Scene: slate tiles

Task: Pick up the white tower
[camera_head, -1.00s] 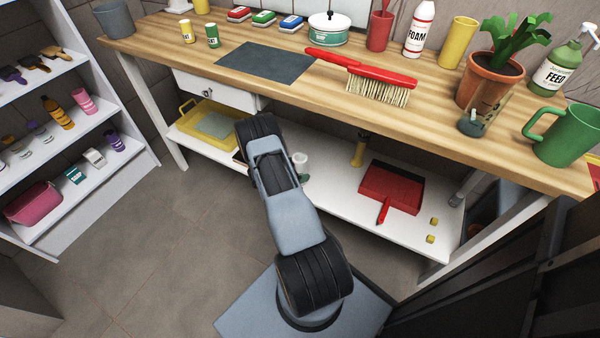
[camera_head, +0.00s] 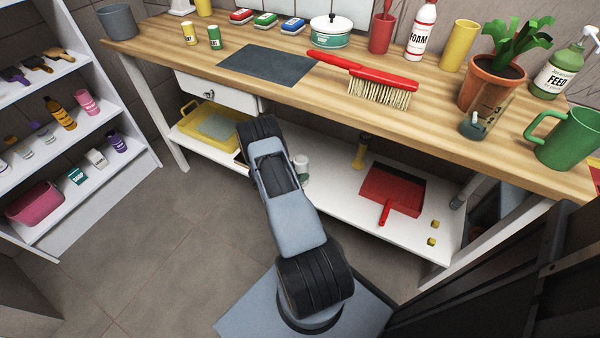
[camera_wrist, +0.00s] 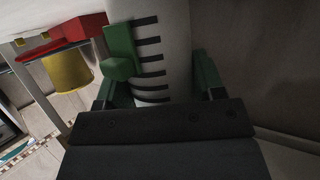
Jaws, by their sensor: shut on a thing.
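The white tower (camera_wrist: 162,40) is a pale cylinder with dark stripes and a green piece on its side. In the wrist view it stands between the green fingers of my gripper (camera_wrist: 157,82), which is shut on it. Its lower end is hidden by the gripper body. In the head view a small white and green thing (camera_head: 302,167) shows beside my arm over the lower shelf, probably the tower; my arm hides most of the gripper there.
The lower shelf (camera_head: 335,205) holds a red dustpan (camera_head: 392,190), a yellow cylinder (camera_head: 361,152), small yellow blocks and a yellow tray (camera_head: 190,113). The bench top (camera_head: 300,95) overhangs it. Floor at left is clear.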

